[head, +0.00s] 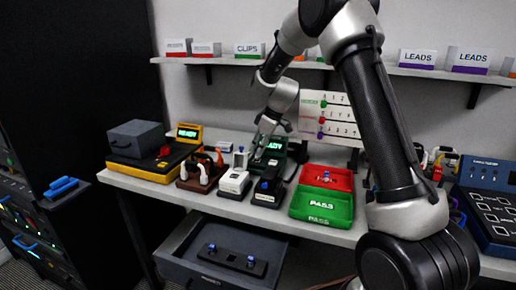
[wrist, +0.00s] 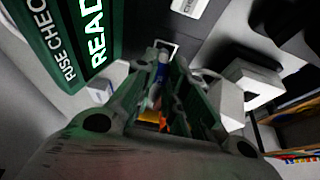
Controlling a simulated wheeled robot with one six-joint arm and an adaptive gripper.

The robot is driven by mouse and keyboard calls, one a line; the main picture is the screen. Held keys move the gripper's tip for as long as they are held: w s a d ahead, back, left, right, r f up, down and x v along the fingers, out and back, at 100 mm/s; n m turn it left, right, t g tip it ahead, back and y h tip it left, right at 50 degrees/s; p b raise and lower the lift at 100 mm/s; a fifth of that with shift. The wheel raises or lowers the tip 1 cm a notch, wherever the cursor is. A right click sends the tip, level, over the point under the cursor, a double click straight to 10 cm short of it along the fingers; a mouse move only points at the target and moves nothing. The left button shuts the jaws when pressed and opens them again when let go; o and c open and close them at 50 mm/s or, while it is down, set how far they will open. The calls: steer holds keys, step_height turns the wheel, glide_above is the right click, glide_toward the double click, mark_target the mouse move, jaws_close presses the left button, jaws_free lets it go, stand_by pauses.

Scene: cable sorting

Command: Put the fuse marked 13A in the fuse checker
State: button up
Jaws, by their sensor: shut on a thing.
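The fuse checker (head: 276,146) is a dark green unit with a lit READY display, standing at the back of the bench. In the wrist view its green face (wrist: 70,40) fills the upper left, and a pale-outlined slot (wrist: 174,46) shows near the fingertips. My gripper (head: 263,146) is over the bench at the checker's front. The fuse's marking cannot be read. I cannot tell whether the fuse touches the slot.
A red tray (head: 327,177) and a green PASS tray (head: 320,207) lie to the right. White and black small units (head: 233,182) stand in front of the checker. A yellow-black tester (head: 150,163) is at left. An open drawer (head: 190,262) hangs below the bench.

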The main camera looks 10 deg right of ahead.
steer(key=shift+f, duration=0.15)
steer(key=shift+f, duration=0.3)
steer(key=shift+f, duration=0.45)
stand_by(1.2)
steer(key=o, duration=0.8)
steer(key=shift+o, duration=0.4)
steer(key=o, duration=0.5)
steer(key=shift+r, duration=4.05)
